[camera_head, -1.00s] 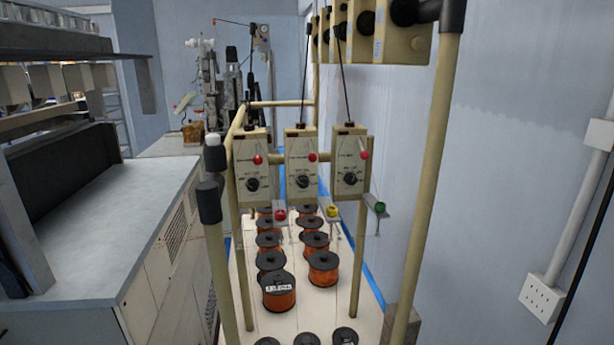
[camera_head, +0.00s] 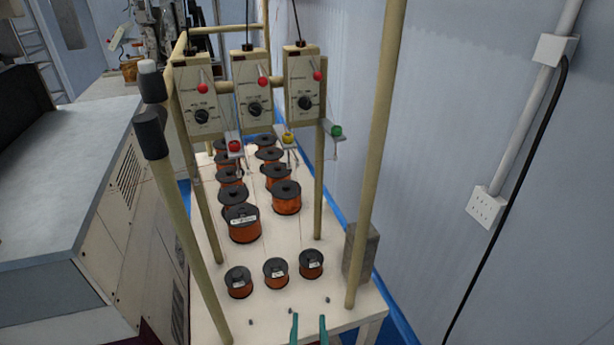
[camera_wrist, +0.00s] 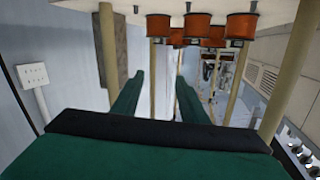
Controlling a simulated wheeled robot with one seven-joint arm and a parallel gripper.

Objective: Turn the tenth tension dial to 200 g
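Three cream tension boxes, a left one (camera_head: 195,98), a middle one (camera_head: 249,90) and a right one (camera_head: 302,85), hang side by side on a rail. Each has a red knob at its upper right and a black dial: left dial (camera_head: 202,116), middle dial (camera_head: 254,109), right dial (camera_head: 305,103). The dial scales are too small to read, and I cannot tell which is the tenth. My gripper (camera_head: 309,326) shows two teal fingertips at the bottom edge, well below and in front of the boxes. In the wrist view my gripper (camera_wrist: 157,85) is open and empty.
Copper wire spools (camera_head: 243,223) stand on a white table (camera_head: 280,325) below the boxes. Frame posts, left (camera_head: 182,225) and right (camera_head: 380,150), flank the front. A machine (camera_head: 75,190) stands left; a wall with a socket (camera_head: 485,208) stands right.

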